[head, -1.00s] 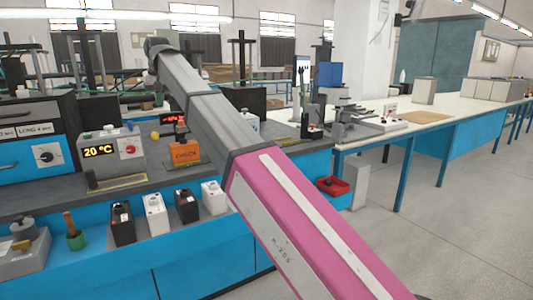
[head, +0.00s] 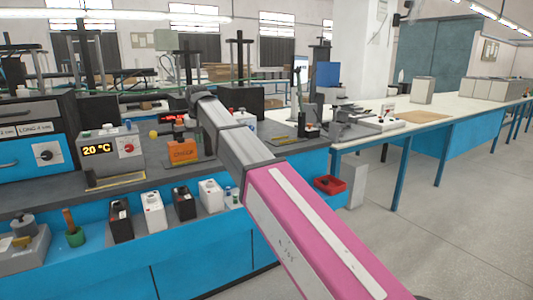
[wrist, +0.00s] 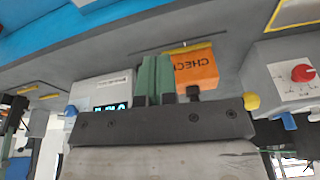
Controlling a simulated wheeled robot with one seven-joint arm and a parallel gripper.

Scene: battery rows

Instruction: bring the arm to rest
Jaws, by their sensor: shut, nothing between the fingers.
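My gripper (wrist: 155,78) shows in the wrist view with its two green fingers together and nothing between them. It is over the grey bench, and the orange CHECK box (wrist: 196,70) appears just beside the fingertips. In the head view my arm (head: 235,145) reaches out over the bench and hides my gripper. The orange box (head: 183,151) stands left of the arm there.
The 20 °C box (head: 112,148) stands left on the bench; its red knob (wrist: 302,73) shows in the wrist view. Black and white batteries (head: 153,212) stand along the blue front shelf. A red bin (head: 330,185) is right of my arm. Floor at right is clear.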

